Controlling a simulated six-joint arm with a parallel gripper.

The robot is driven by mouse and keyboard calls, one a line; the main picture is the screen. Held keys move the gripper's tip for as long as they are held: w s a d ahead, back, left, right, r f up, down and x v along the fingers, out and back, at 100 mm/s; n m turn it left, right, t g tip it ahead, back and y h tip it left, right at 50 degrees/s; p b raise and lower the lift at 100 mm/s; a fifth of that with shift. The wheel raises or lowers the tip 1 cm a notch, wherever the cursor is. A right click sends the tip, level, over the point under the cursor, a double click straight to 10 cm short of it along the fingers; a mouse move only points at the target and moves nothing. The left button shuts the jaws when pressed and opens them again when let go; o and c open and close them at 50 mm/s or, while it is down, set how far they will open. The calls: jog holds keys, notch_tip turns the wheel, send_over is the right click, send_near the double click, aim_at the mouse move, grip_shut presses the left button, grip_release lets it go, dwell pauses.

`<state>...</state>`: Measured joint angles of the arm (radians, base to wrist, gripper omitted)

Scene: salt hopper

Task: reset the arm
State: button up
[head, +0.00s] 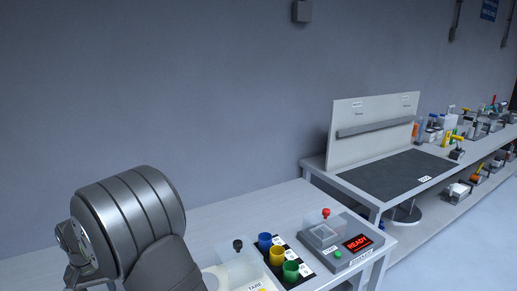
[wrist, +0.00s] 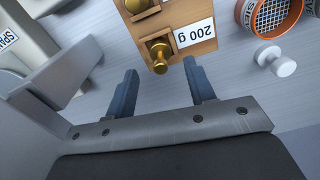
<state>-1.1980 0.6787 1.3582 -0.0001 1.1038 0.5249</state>
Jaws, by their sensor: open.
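My gripper (wrist: 160,66) shows in the wrist view with its two dark fingers apart and nothing held between them. A brass weight with a knob (wrist: 160,52) stands in a wooden block (wrist: 200,15) just beyond the fingertips. The block carries a label reading "200 g", upside down in this view. I cannot tell how far the fingertips are from the knob. In the head view, my grey arm (head: 130,215) fills the lower left, and my gripper is out of sight there.
An orange-rimmed sieve (wrist: 270,15) and a white knobbed piece (wrist: 275,60) lie right of the block. Blue (head: 265,241), yellow (head: 276,256) and green (head: 291,270) cups stand near a grey device (head: 335,235) reading "READY". A dark mat (head: 390,174) lies on the farther bench.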

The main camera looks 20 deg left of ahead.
notch_tip(320, 180, up, 7)
jog(key=shift+r, duration=0.1)
notch_tip(320, 180, down, 14)
jog(key=shift+r, duration=0.25)
jog(key=r, duration=1.1)
jog(key=shift+s+d+r, duration=0.15)
jog(key=shift+d+r, duration=0.1)
jog(key=shift+d, duration=0.05)
jog(key=s+d+r+n, duration=0.15)
jog(key=d+r, duration=0.25)
jog(key=d, duration=0.4)
jog(key=s+d+r+m, duration=0.1)
jog(key=s+d+r, duration=0.1)
jog(key=d+r, duration=0.35)
jog(key=w+d+f+m, duration=0.1)
jog(key=w+d, duration=0.3)
jog(key=w, duration=0.5)
jog(key=w+d+m, duration=0.2)
jog(key=w+d, duration=0.3)
jog(key=w, duration=0.4)
jog(key=shift+d+f+m, duration=0.15)
jog(key=shift+f+m, duration=0.2)
jog(key=shift+f, duration=0.05)
jog(key=shift+w, duration=0.1)
